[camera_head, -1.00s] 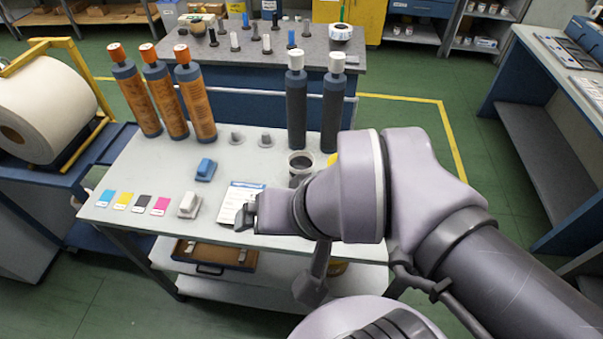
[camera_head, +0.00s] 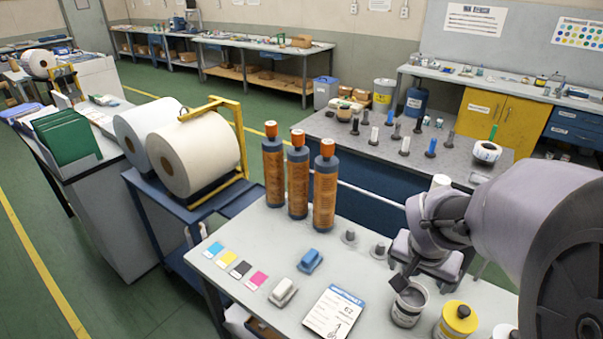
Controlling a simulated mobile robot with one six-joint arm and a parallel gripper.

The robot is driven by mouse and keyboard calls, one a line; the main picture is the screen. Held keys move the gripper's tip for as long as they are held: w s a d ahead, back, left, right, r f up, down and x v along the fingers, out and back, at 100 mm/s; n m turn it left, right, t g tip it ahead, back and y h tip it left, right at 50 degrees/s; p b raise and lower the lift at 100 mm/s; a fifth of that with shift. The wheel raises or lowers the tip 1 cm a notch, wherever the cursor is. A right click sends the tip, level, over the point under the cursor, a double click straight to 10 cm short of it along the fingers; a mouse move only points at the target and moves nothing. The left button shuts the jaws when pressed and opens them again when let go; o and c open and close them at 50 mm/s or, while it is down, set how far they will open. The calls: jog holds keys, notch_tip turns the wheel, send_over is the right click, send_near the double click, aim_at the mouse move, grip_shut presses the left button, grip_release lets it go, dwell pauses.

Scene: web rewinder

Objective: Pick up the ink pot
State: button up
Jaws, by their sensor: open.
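An open grey pot (camera_head: 408,306) with a pale label and dark grey contents stands near the right end of the light table (camera_head: 270,235). Beside it to the right is a pot with a yellow lid (camera_head: 457,321). Which of these is the ink pot is not clear from their labels. My gripper (camera_head: 402,276) comes in from the right over the open pot, its dark tip at the pot's far rim in the picture. I cannot tell whether it touches. The jaws are open and hold nothing visible.
Three orange-capped bottles (camera_head: 298,180) stand at the table's back. A blue block (camera_head: 310,261), a pale block (camera_head: 283,292), a printed card (camera_head: 334,312), colour swatches (camera_head: 240,270) and two small grey knobs (camera_head: 349,237) lie on the table. Paper rolls (camera_head: 195,155) stand to the left.

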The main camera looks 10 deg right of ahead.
jog(key=b, duration=0.4)
send_near(411, 299)
jog(key=shift+d+f, duration=0.3)
jog(key=shift+f, duration=0.35)
jog(key=b+x, duration=0.2)
jog(key=x, duration=0.1)
jog(key=b+x, duration=0.1)
jog(key=x, duration=0.1)
jog(key=shift+s+a+f, duration=0.1)
jog(key=shift+a+f, duration=0.1)
jog(key=shift+a, duration=0.15)
jog(key=shift+d+f, duration=0.1)
jog(key=shift+f, duration=0.1)
jog(key=shift+r, duration=0.2)
jog(key=shift+c, duration=0.5)
jog(key=c, duration=1.8)
